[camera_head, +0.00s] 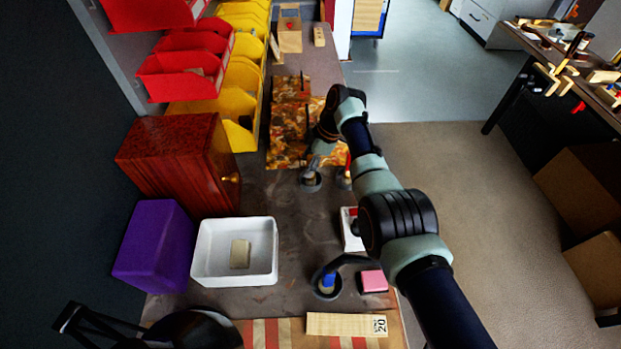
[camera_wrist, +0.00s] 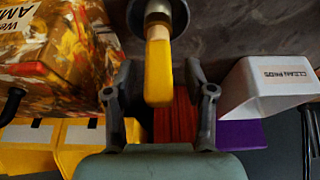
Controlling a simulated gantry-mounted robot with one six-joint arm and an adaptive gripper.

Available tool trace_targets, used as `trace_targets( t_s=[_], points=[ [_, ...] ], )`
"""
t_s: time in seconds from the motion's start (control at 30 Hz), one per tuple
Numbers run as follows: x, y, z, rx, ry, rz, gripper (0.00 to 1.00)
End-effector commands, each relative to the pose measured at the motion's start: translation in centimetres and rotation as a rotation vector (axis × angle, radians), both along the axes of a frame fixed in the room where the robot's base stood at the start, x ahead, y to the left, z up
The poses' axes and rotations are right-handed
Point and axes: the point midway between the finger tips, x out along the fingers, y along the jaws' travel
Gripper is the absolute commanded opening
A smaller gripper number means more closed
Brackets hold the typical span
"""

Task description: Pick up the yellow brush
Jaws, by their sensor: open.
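The yellow brush shows in the wrist view as a smooth yellow handle (camera_wrist: 158,75) with a paler part above it. Its upper end in that picture meets a round grey holder (camera_wrist: 153,15); the bristles are hidden. My gripper (camera_wrist: 160,80) is open, with one finger on each side of the handle and a visible gap at both sides. In the head view my gripper (camera_head: 317,150) is over the bench by small round holders (camera_head: 310,181), and I cannot clearly make out the brush handle there.
A reddish wooden cabinet (camera_head: 170,155), a purple block (camera_head: 155,245) and a white tray (camera_head: 208,255) line the left side. Red bins (camera_head: 165,85) and yellow bins (camera_head: 238,135) stand behind. A patterned package (camera_wrist: 60,60) lies close by. A pink block (camera_head: 373,281) sits near the front.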

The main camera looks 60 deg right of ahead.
Motion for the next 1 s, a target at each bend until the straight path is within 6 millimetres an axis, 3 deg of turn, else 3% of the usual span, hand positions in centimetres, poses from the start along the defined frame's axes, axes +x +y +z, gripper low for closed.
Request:
trace_targets(
  t_s=[0.27,0.6,0.87,1.0],
  points=[
    [0.3,0.1,-0.6,-0.002,-0.001,0.0,0.54],
    [0.3,0.1,-0.6,-0.002,-0.001,-0.001,0.01],
    [0.3,0.1,-0.6,-0.003,-0.002,0.0,0.0],
    [0.3,0.1,0.8,-0.005,-0.003,0.0,0.0]
  ],
)
